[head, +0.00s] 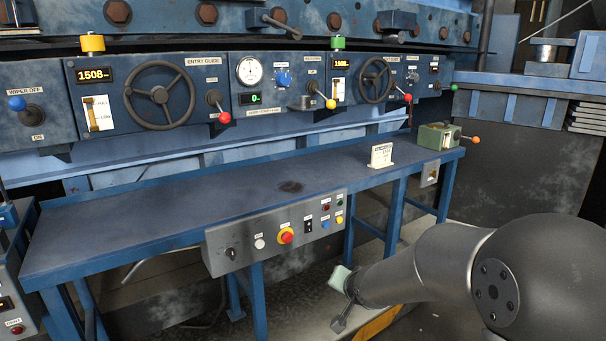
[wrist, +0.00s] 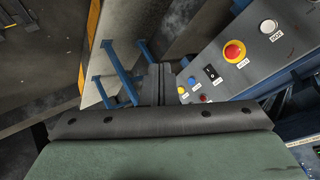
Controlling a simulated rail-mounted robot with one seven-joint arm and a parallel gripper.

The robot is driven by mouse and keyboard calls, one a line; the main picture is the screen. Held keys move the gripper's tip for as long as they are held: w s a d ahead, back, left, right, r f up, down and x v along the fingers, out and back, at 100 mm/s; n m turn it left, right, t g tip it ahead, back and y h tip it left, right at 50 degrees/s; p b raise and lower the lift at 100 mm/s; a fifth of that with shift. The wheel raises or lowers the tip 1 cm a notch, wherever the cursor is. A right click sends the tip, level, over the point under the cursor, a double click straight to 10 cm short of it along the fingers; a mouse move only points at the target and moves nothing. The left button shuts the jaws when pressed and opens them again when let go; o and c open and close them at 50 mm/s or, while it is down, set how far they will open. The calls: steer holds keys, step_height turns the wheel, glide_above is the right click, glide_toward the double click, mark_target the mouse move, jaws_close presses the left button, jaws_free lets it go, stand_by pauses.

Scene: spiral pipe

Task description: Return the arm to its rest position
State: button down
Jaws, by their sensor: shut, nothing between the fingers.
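My arm reaches in from the lower right of the head view, low in front of the blue bench (head: 180,215). The end of the arm shows there as a pale green block and a small dark piece; the fingertips are hard to make out. In the wrist view my gripper (wrist: 161,70) has its two dark fingers together, with nothing between them. The fingers point past the grey button box (wrist: 220,65), which is to their right and apart from them. The same button box (head: 215,258) hangs on the bench's front edge in the head view.
A control panel with two handwheels (head: 160,95) and several coloured-knob levers runs behind the bench. A white card (head: 381,155) and a green box (head: 437,136) with an orange-knobbed lever stand at the bench's right end. The bench's middle is clear. Blue legs (wrist: 125,85) stand near the fingers.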

steer(key=s+d+r+n+g+p, duration=0.1)
steer(key=s+r+n+g+p, duration=0.1)
steer(key=s, duration=0.8)
steer(key=s+d+r+n+g+h+p, duration=0.1)
steer(key=s+r+g, duration=0.3)
steer(key=s, duration=0.7)
steer(key=s+d+r+n+g+p, duration=0.1)
steer(key=s+r+n+g+p, duration=0.1)
steer(key=s, duration=0.9)
steer(key=shift+d+r+n+g+p, duration=0.25)
steer(key=shift+r+n+g+p, duration=0.2)
steer(key=shift+r+p, duration=0.45)
steer(key=shift+w+f, duration=0.1)
